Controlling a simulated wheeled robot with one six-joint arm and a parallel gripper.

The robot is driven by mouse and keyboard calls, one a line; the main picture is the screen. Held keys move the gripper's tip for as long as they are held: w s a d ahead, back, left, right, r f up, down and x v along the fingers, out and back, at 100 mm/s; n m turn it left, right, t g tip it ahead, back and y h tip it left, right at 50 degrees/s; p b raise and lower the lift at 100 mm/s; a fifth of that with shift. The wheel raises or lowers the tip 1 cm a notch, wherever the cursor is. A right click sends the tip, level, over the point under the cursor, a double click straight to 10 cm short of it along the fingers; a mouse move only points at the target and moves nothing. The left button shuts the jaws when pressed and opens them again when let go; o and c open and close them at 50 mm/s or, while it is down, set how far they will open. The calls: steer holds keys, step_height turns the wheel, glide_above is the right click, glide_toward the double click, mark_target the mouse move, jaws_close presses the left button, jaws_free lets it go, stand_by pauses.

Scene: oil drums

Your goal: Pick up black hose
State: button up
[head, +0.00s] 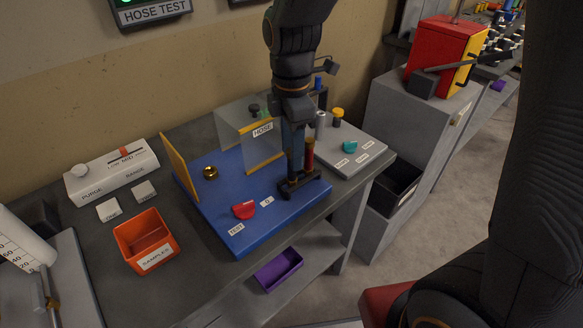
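I cannot make out a black hose for certain. A grey box labelled HOSE (231,128), with yellow edging, stands at the back of the blue board (215,220) on the grey bench. My gripper (300,186) points down over the right part of the blue board, in front and to the right of that box. Its dark lower end is at or just above the board, and I cannot tell whether it touches. The fingers are too small and dark to show whether they are open or hold anything. A red upright cylinder (309,152) shows right beside it.
The blue board carries a brass fitting (210,172), a red piece (243,211) and an upright yellow panel (178,166). An orange SAMPLES bin (131,229) is at left. A grey plate (352,141) with knobs is at right. A purple tray (278,270) sits on the lower shelf.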

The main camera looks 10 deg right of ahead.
steer(key=shift+s+a+f+p, duration=0.1)
steer(key=shift+f+p, duration=0.35)
steer(key=shift+f, duration=0.95)
steer(key=shift+a+f+p, duration=0.1)
steer(key=shift+f+p, duration=0.35)
steer(key=shift+f, duration=0.95)
steer(key=shift+c, duration=0.4)
jaws_close()
